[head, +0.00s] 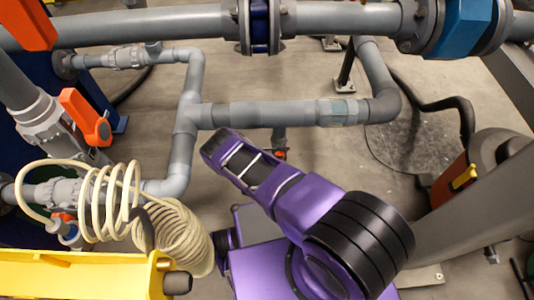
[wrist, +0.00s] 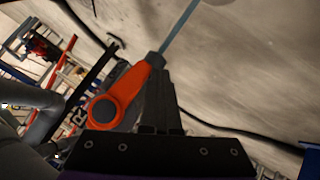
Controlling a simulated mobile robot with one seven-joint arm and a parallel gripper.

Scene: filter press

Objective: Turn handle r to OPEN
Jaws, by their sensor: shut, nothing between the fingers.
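In the wrist view an orange handle (wrist: 122,90) with a round grey hub runs up and to the right. My gripper (wrist: 158,80) is shut with nothing between its dark fingers. Its fingers overlap the handle's upper right end in the picture; I cannot tell whether they touch. In the head view my purple arm reaches to the upper left and its fingers cannot be made out. An orange valve handle (head: 84,116) sits on the grey pipework at the left. No label shows which handle is r.
Grey pipes (head: 260,114) cross the head view beyond my arm. A coiled cream hose (head: 110,200) hangs at the left, above a yellow beam (head: 75,275). Another orange part (head: 25,22) is at the top left.

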